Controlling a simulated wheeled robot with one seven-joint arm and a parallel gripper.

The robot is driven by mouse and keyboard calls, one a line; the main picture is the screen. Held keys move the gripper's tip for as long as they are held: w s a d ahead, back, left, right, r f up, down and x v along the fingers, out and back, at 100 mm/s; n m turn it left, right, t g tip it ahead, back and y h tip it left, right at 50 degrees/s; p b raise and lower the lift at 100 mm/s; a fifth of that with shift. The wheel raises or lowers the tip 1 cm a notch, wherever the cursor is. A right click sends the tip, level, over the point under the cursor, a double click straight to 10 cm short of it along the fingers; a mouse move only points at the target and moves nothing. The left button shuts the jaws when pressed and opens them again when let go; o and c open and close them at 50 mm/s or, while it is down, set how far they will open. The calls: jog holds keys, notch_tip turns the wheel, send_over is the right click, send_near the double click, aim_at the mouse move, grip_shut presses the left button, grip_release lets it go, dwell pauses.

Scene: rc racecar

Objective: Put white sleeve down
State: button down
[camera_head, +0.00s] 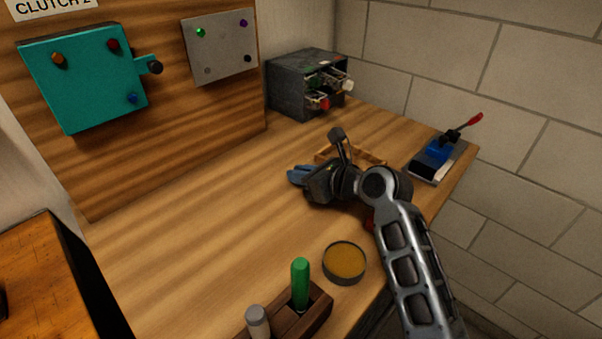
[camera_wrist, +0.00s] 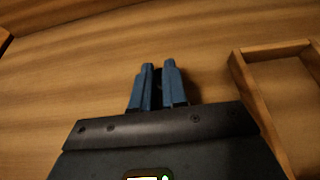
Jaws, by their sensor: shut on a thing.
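My gripper (camera_head: 298,176) has blue fingers and is low over the middle of the wooden bench, to the left of a shallow wooden tray. In the wrist view my gripper (camera_wrist: 159,70) has its fingers close together with a narrow dark gap between them. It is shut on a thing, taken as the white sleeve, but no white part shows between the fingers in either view. The sleeve's shape, tilt and height above the bench cannot be told.
The tray (camera_wrist: 250,102) is close right of my gripper. A round tin (camera_head: 344,263) and a wooden holder (camera_head: 316,318) with green and grey-white tops stand in front. A drawer box (camera_head: 290,87) and a blue clamp device (camera_head: 437,152) stand behind. The bench's left-middle (camera_head: 190,230) is clear.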

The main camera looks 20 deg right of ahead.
jog(key=shift+f, duration=0.1)
jog(key=c, duration=1.6)
grip_release()
jog(key=o, duration=0.4)
jog(key=shift+o, duration=0.2)
